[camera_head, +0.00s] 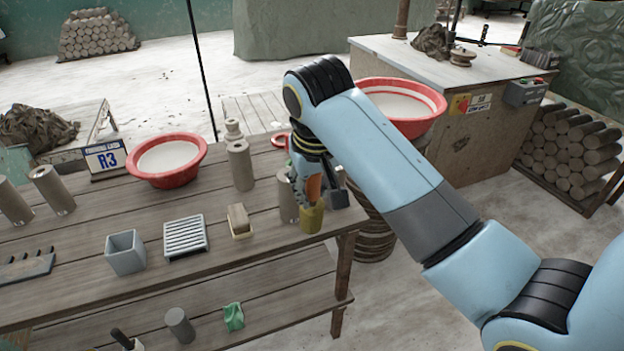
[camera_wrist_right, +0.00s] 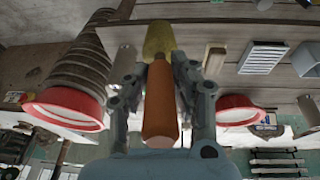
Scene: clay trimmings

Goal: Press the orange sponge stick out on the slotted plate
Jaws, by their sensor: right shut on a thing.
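My right gripper (camera_head: 318,190) is shut on the orange sponge stick (camera_head: 314,187), over the right end of the wooden table. The stick points down, with its yellow sponge end (camera_head: 312,218) lowest. In the wrist view the orange handle (camera_wrist_right: 158,108) lies between the two fingers (camera_wrist_right: 161,85), and the yellow end (camera_wrist_right: 160,40) extends past them. The slotted plate (camera_head: 185,237) lies on the table, left of the gripper and apart from the sponge. The plate also shows in the wrist view (camera_wrist_right: 263,57). My left gripper is in neither view.
Between plate and gripper lies a wooden block brush (camera_head: 239,219). A grey square pot (camera_head: 125,252) stands left of the plate. Clay cylinders (camera_head: 241,165) and a red-rimmed basin (camera_head: 168,160) stand behind. Another cylinder (camera_head: 287,200) is close beside my right gripper.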

